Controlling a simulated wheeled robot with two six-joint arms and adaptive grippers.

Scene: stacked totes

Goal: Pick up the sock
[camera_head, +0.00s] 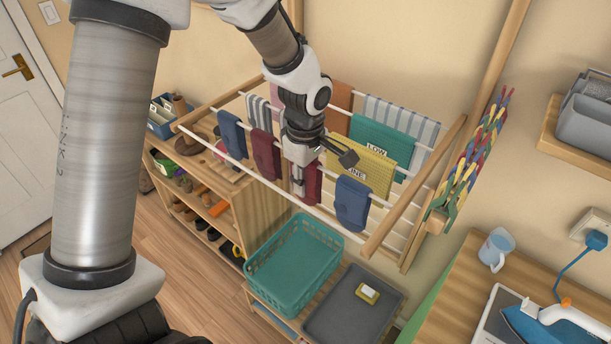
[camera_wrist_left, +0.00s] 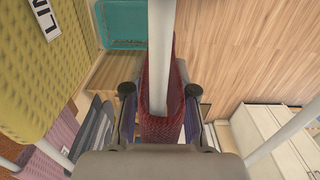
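Several socks hang over the rods of a wooden drying rack. In the left wrist view the maroon sock (camera_wrist_left: 160,130) is draped over the white rod, between the two fingers of the gripper (camera_wrist_left: 160,100). The fingers stand apart, with a gap visible on each side of it. Another maroon sock (camera_head: 265,155), a blue sock (camera_head: 233,135) and a second blue sock (camera_head: 352,203) hang on the same rod. My right gripper is not in view.
A yellow towel (camera_head: 372,165) and a green towel (camera_head: 395,143) hang behind the gripper. A teal basket (camera_head: 320,290) stands empty below the rack, beside a grey tray (camera_head: 335,320) holding a small yellow item. A shoe shelf (camera_head: 235,215) is at the left.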

